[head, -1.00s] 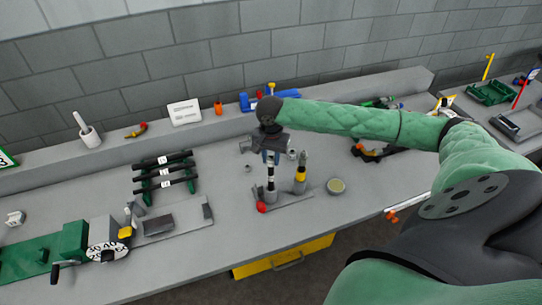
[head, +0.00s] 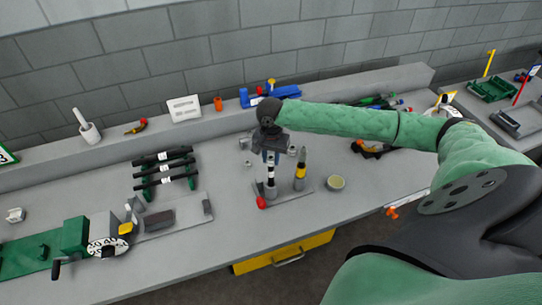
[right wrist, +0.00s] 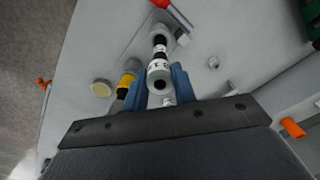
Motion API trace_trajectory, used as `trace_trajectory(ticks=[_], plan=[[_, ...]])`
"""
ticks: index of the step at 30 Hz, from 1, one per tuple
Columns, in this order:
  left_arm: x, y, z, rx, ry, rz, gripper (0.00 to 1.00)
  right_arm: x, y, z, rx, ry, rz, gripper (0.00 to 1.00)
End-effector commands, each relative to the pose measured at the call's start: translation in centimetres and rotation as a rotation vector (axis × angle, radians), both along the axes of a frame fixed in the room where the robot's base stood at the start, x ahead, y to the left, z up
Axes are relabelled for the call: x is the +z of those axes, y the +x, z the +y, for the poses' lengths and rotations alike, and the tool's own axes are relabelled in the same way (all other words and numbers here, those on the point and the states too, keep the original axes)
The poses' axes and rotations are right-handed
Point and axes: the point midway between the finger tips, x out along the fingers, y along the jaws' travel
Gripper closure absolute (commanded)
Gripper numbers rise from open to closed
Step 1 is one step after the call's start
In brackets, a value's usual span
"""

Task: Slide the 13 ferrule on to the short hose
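My right gripper (head: 270,160) points down over a small grey stand (head: 288,194) at the middle of the bench. In the right wrist view its blue fingers (right wrist: 162,86) sit on both sides of a pale, hollow ferrule (right wrist: 159,72) with a printed band; they look shut on it. I cannot read the print. Below it, in line, the short black hose (head: 270,181) with white bands stands upright in the stand. I cannot tell how far the ferrule overlaps the hose. My left gripper is not in view.
A yellow-banded pointed tool (head: 300,171) stands close right of the hose, a red knob (head: 261,202) at the stand's front. A round tin (head: 336,183) lies right. Small metal pieces lie behind. Black hoses on a rack (head: 163,168) and a green crimper (head: 75,236) are left.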

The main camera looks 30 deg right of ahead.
Motion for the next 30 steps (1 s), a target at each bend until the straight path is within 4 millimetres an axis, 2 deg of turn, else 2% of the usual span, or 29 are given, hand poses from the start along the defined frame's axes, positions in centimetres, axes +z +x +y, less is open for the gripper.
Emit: trace_trajectory(ticks=[1,3,4,16,24,30], plan=[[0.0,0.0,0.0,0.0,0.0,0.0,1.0,0.0,0.0,0.0,0.0,0.0,0.0,0.65],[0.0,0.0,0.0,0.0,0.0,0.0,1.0,0.0,0.0,0.0,0.0,0.0,0.0,0.52],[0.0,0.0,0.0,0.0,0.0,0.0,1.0,0.0,0.0,0.0,0.0,0.0,0.0,0.48],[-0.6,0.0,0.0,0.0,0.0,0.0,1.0,0.6,0.1,0.0,0.0,0.0,-0.004,0.48],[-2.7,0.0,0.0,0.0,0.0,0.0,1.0,4.5,0.1,0.0,0.0,0.0,-0.004,0.48],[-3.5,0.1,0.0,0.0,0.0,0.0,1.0,7.0,0.1,0.0,0.0,0.001,-0.002,0.48]])
